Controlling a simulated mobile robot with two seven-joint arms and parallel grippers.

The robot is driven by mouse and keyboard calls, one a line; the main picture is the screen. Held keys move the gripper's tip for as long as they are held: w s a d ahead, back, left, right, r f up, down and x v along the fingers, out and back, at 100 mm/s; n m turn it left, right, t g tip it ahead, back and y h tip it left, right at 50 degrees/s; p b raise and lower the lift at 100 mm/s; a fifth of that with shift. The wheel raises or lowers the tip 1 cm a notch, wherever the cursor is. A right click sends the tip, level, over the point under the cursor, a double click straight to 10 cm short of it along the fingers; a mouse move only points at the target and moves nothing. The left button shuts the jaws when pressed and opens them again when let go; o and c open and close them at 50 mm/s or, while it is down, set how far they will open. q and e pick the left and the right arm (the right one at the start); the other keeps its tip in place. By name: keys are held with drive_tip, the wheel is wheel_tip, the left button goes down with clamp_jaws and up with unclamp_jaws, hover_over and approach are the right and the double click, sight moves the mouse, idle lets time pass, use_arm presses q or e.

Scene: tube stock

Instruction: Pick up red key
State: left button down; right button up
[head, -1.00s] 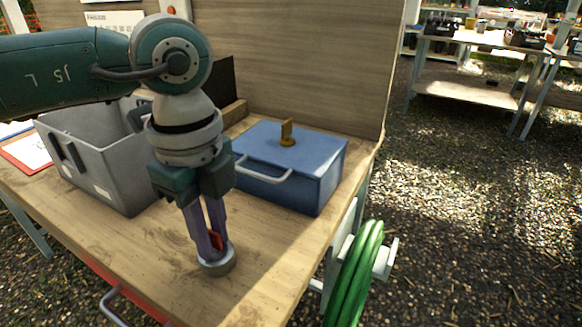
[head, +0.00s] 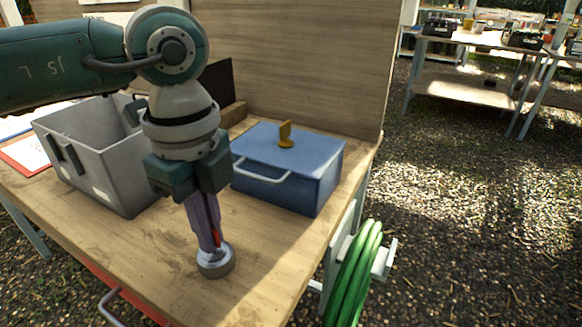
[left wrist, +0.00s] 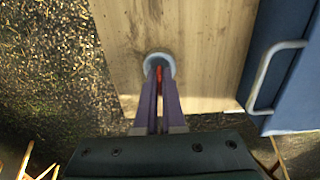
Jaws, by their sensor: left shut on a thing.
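The red key (head: 217,238) stands at a small round grey holder (head: 217,264) on the workbench, near its front edge. My left gripper (head: 213,248) points down over the holder, and its purple fingers are shut on the key. Only a thin strip of red shows between and beside the fingers. The left wrist view also shows the key (left wrist: 159,74) between the fingertips, with the holder's pale ring (left wrist: 152,62) around that spot. The key's lower end is hidden. My right gripper is not in view.
A blue box (head: 310,186) with a handle and a yellow key-like piece (head: 285,134) on top stands right of the gripper. A grey bin (head: 100,180) stands to the left. A green hose (head: 352,280) hangs at the bench's right side. Bare wood lies around the holder.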

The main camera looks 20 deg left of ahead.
use_arm(q)
wheel_tip(320, 180, up, 18)
drive_tip(key=p, duration=0.2)
wheel_tip(320, 180, down, 14)
drive_tip(key=b, duration=0.6)
drive_tip(key=shift+b, duration=0.3)
drive_tip(key=shift+f+b, duration=0.8)
drive_tip(key=shift+f, duration=0.15)
drive_tip(key=shift+r, duration=0.15)
drive_tip(key=shift+f+b, duration=0.45)
drive_tip(key=shift+f, duration=0.55)
